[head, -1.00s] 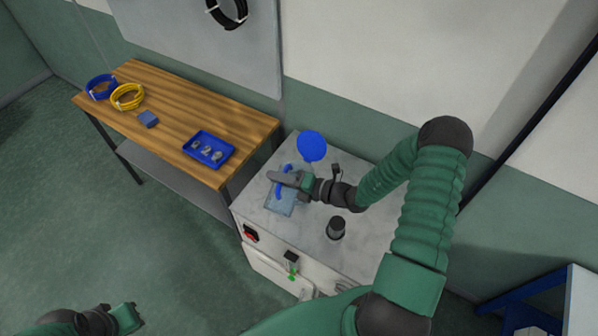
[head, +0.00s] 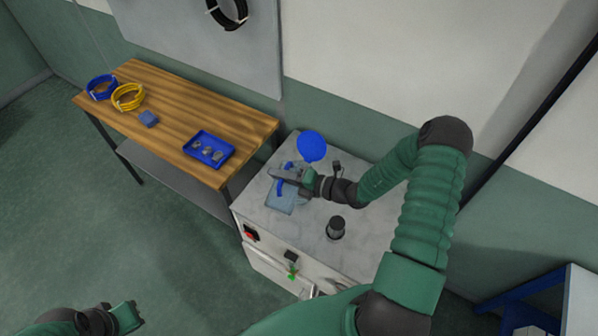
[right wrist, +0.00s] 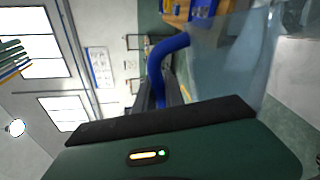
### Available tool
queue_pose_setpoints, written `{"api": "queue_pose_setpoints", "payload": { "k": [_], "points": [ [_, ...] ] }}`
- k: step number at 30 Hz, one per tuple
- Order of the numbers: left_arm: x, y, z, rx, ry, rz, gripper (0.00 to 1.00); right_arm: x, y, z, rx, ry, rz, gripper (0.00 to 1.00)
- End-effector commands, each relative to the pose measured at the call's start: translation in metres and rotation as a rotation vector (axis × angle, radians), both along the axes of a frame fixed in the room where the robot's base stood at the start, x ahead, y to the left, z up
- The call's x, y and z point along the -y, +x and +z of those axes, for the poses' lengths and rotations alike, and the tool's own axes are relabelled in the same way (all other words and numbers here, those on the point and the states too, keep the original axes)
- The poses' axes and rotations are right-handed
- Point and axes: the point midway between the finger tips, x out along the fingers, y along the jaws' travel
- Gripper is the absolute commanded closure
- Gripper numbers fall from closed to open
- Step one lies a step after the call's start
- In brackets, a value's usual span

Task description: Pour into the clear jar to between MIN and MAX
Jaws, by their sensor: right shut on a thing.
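My right gripper (head: 290,174) is over the white cabinet, shut on the blue handle of a see-through jug (head: 280,205). In the right wrist view the curved blue handle (right wrist: 160,65) runs down to my jaws, and the bluish clear jug wall (right wrist: 232,62) fills the upper right. The jug's exact tilt and its liquid level cannot be read. I cannot make out a separate clear jar or MIN and MAX marks; the arm and jug may cover them. My left gripper (head: 138,316) is empty at the lower left, far from the cabinet; its jaw gap is unclear.
A round blue disc (head: 312,146) stands behind the gripper. A dark cylinder (head: 336,228) stands on the grey cabinet top (head: 300,237). The wooden bench (head: 183,110) at left holds a blue tray (head: 209,138) and cable coils (head: 127,97). A red switch (head: 251,233) is on the cabinet front.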

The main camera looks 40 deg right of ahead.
Motion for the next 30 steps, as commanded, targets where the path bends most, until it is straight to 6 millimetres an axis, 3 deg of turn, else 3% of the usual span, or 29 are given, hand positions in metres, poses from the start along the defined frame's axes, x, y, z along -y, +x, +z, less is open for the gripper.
{"api": "queue_pose_setpoints", "payload": {
  "k": [19,20,24,26,30],
  "points": [
    [0.0,0.0,0.005,0.0,0.0,0.0,1.0,0.005,0.004,0.004,-0.013,0.023,0.0,1.0],
    [0.0,0.0,0.003,0.0,0.0,0.0,1.0,0.005,0.003,0.002,-0.013,0.022,0.0,1.0],
    [0.0,0.0,-0.032,-0.001,0.0,0.0,1.0,-0.024,-0.015,-0.029,0.082,-0.125,-0.003,1.0],
    [0.0,-0.001,-0.038,-0.001,0.0,0.0,1.0,-0.031,-0.019,-0.039,0.132,-0.205,-0.004,1.0],
    [0.0,0.0,-0.037,0.0,0.0,0.0,1.0,-0.033,-0.02,-0.038,0.169,-0.261,-0.006,1.0]
  ]
}}
